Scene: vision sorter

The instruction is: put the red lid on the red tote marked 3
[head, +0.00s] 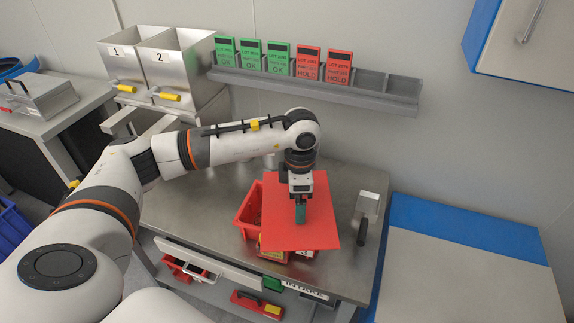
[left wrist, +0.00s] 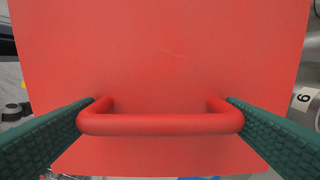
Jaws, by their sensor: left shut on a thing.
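The red lid (head: 318,232) is a flat red panel held by my left gripper (head: 300,212) over the steel table. In the left wrist view the lid (left wrist: 160,50) fills most of the picture, and the two green fingers are shut on the ends of its red bar handle (left wrist: 160,124). A red tote (head: 247,213) stands on the table under and to the left of the lid, which hides much of it. Its marking is hidden, so I cannot tell its number. The lid appears offset to the right of the tote. My right gripper is not in view.
A grey rack (head: 320,88) with green OK and red HOLD cards is on the back wall. Steel bins 1 and 2 (head: 190,60) stand at back left. A grey device (head: 368,204) sits on the table's right. Bare steel (head: 190,218) shows left of the tote.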

